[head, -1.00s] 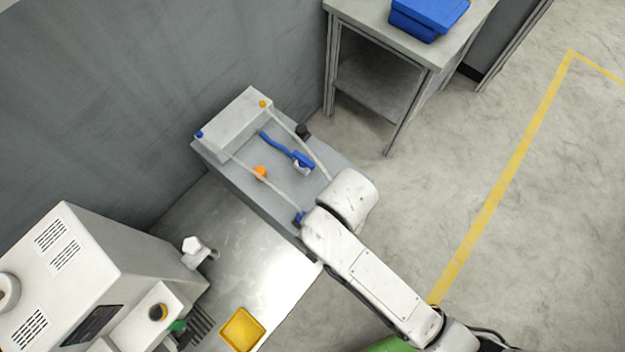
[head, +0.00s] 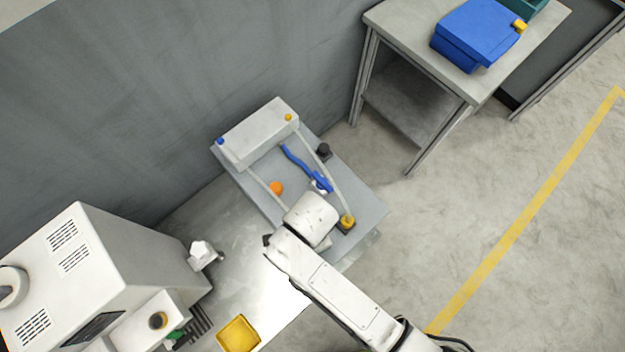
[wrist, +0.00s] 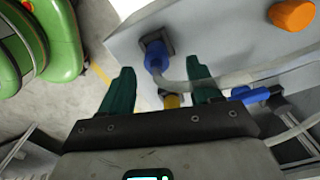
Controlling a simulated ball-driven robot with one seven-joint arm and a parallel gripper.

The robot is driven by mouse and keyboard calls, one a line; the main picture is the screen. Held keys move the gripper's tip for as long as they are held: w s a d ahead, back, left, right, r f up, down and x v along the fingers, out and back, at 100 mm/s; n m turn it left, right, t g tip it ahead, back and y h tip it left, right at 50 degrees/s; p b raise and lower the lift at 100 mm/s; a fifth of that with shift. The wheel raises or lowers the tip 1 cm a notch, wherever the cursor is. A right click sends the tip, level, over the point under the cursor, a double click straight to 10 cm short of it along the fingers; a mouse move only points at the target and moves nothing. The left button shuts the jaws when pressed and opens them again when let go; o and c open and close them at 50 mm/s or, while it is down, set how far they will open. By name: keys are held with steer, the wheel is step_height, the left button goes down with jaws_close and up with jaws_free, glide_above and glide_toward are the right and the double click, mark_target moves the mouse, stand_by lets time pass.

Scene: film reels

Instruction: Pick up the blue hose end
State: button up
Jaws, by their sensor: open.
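The blue hose end (wrist: 156,56) shows in the wrist view, beside a dark square holder on the grey board. A pale hose (wrist: 225,80) runs from it to the right. In the head view my arm hides this end. My gripper (wrist: 163,84) is open, with its two green fingers apart. A yellow piece (wrist: 171,101) shows between the fingers, partly covered. The fingers are hidden in the head view.
The grey board (head: 365,213) carries a white box (head: 258,135), an orange knob (head: 276,188), a blue-handled tool (head: 300,163), a black knob (head: 323,150) and a yellow hose end (head: 347,222). A white machine (head: 150,262) stands left. A wall (head: 180,80) rises behind.

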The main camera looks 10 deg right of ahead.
steer(key=f, duration=0.5)
steer(key=shift+s, duration=0.25)
steer(key=c, duration=1.1)
steer(key=shift+r, duration=0.1)
steer(key=shift+c, duration=0.2)
steer(key=shift+r, duration=0.55)
steer(key=s+d+r, duration=0.2)
steer(key=s+r, duration=0.4)
steer(key=s+d+r, duration=0.2)
steer(key=s+r, duration=0.3)
steer(key=s, duration=0.2)
steer(key=shift+d+r, duration=0.25)
steer(key=shift+r, duration=0.1)
